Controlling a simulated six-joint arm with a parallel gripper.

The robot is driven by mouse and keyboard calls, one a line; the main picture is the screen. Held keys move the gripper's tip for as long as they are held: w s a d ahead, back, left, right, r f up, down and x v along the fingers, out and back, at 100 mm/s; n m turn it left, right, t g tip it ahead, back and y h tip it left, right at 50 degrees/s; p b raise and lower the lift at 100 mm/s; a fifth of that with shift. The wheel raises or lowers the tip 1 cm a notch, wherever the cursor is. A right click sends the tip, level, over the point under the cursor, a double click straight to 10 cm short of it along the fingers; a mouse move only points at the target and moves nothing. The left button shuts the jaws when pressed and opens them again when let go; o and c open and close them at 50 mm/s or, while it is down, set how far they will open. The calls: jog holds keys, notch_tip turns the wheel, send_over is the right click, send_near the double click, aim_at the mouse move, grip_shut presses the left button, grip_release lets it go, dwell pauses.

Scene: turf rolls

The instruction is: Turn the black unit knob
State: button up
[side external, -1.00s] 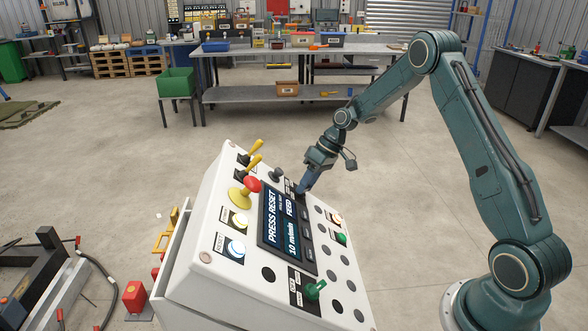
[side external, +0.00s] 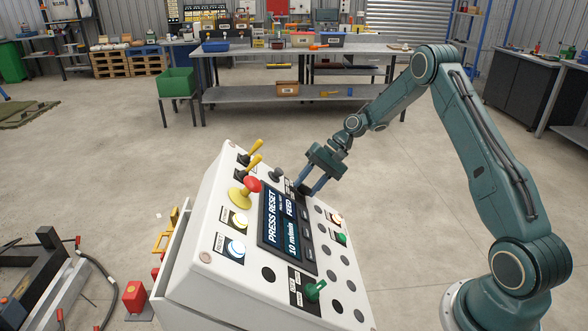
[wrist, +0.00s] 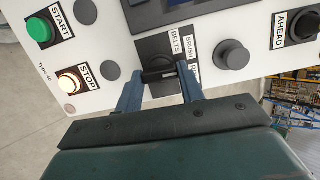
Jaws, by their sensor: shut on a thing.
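The black unit knob (wrist: 158,75) sits on a dark plate with BELTS and BRUSH labels in the wrist view. Its bar lies roughly across the picture between my two fingers. My gripper (wrist: 160,80) is shut on the knob, one finger at each end of the bar. In the side external view my gripper (side external: 308,190) reaches the upper right part of the white console (side external: 190,275), and its fingers hide the knob there.
A grey round knob (wrist: 233,55) stands close to the right finger. A green START button (wrist: 40,29) and a lit STOP button (wrist: 71,82) are at the left. The AHEAD knob (wrist: 304,25) is at the right. Yellow levers (side external: 253,148) rise from the console's far side.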

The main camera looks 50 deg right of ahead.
jog(key=shift+d+m+t+y, duration=0.1)
jog(key=shift+m+t+y, duration=0.2)
jog(key=shift+m, duration=1.4)
jog(key=o, duration=1)
jog(key=shift+s, duration=0.1)
jog(key=v, duration=1.3)
jog(key=shift+d+r, duration=0.25)
jog(key=shift+s, duration=0.1)
